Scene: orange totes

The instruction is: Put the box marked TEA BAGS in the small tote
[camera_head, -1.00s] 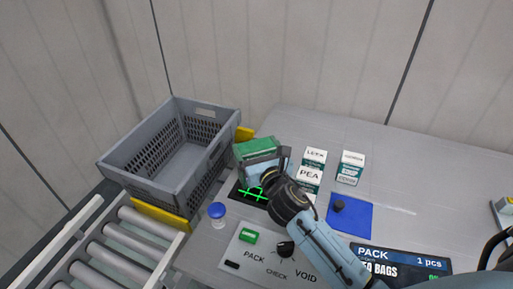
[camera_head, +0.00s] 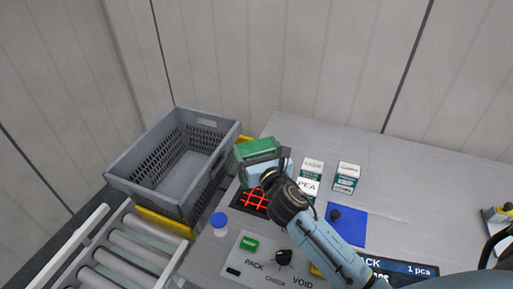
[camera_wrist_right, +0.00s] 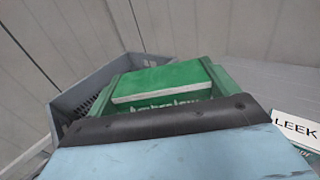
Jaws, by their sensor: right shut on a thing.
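My left gripper is not in view.
Small cartons, one marked PEA (camera_head: 308,186) and another (camera_head: 347,178), stand right of my gripper. Rollers (camera_head: 120,254) lie at lower left.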

